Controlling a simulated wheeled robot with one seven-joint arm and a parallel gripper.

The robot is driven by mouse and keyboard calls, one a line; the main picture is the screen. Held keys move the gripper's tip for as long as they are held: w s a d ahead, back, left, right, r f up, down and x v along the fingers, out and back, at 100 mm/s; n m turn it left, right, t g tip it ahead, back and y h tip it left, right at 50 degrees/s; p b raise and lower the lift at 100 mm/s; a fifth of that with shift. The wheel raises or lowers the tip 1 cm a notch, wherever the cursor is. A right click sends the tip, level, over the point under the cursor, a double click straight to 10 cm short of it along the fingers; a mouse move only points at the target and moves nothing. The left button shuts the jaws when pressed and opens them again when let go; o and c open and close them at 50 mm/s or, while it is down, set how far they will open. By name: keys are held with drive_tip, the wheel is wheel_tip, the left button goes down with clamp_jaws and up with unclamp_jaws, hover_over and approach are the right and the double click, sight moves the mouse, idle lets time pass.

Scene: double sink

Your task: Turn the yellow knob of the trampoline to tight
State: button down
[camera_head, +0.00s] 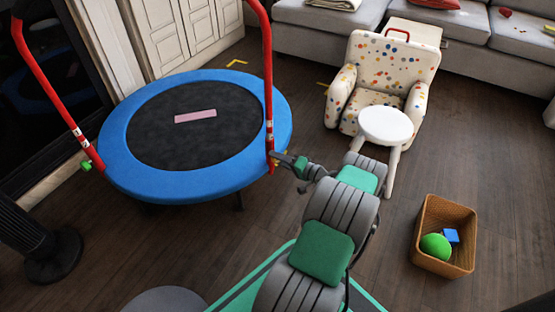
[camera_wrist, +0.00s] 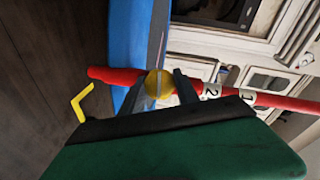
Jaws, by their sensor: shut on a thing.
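The trampoline (camera_head: 115,165) stands at the left, with a blue padded rim, a black mat and red handle posts. The yellow knob (camera_wrist: 159,84) sits on the right red post (camera_wrist: 110,75), low down near the rim. It is round, with a groove across its face. My gripper (camera_head: 277,157) reaches the foot of that post from the right. In the wrist view my gripper (camera_wrist: 159,88) has one finger on each side of the knob and is shut on it. The post carries number marks 1 and 2 beside the knob. In the head view the fingers mostly hide the knob.
A green knob (camera_head: 86,166) is on the left post. A pink strip (camera_head: 195,116) lies on the mat. A white stool (camera_head: 384,125) and dotted armchair (camera_head: 385,72) stand to the right. A wicker basket (camera_head: 428,215) is at lower right. Floor between is clear.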

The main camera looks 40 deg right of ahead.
drive_tip(key=shift+d+m, duration=0.15)
drive_tip(key=shift+m, duration=0.35)
drive_tip(key=shift+t, duration=0.3)
drive_tip(key=c, duration=1.2)
unclamp_jaws()
drive_tip(key=o, duration=0.3)
